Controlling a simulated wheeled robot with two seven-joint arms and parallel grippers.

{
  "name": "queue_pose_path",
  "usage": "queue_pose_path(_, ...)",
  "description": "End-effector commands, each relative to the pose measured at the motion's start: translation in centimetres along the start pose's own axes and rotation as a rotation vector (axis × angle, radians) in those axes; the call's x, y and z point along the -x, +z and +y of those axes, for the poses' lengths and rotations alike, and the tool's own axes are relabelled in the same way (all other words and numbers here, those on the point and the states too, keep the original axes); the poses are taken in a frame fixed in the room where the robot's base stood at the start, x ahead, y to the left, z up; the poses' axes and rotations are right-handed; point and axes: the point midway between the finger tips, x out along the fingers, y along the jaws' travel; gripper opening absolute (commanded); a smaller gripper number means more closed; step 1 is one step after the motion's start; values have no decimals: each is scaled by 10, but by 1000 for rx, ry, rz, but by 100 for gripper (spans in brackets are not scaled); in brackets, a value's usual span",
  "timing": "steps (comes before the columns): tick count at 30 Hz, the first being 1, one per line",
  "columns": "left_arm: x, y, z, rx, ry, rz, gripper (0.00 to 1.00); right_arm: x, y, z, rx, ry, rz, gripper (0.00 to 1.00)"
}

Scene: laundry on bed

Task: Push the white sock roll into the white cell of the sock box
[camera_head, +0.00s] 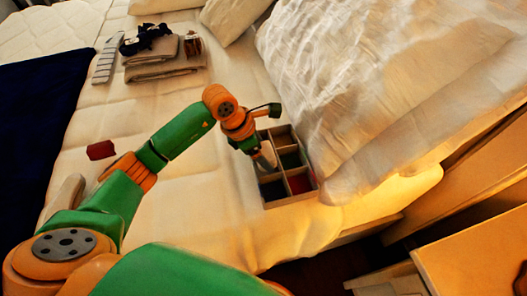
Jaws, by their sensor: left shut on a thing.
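The sock box (292,201) is a small wooden box with several cells on the bed, right of centre. Some cells look dark or green, and one holds something red. My left gripper (262,149) reaches over the box from the upper left and points down into it. It is shut on a small pale thing, which looks like the white sock roll (267,158), at the box's left side. The gripper partly hides the roll and the cell below it, so I cannot tell how deep it sits. My right gripper is not in view.
A large white pillow or duvet (365,80) lies close to the box's right side. Folded clothes (165,62) lie at the back left. A red item (101,150) and a dark blue cloth (38,120) lie at left. Wooden furniture (475,245) stands at lower right.

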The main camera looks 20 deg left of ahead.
Motion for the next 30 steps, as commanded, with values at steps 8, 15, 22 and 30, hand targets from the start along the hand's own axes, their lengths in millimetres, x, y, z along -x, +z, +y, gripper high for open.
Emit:
queue_pose_path(8,-2,-1,0,0,0,0,20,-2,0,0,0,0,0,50)
queue_pose_path(15,-7,-3,0,0,0,0,20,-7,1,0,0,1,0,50)
queue_pose_path(22,-11,-5,0,0,0,0,20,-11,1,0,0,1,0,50)
queue_pose_path(30,-16,-7,0,0,0,0,20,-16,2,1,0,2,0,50)
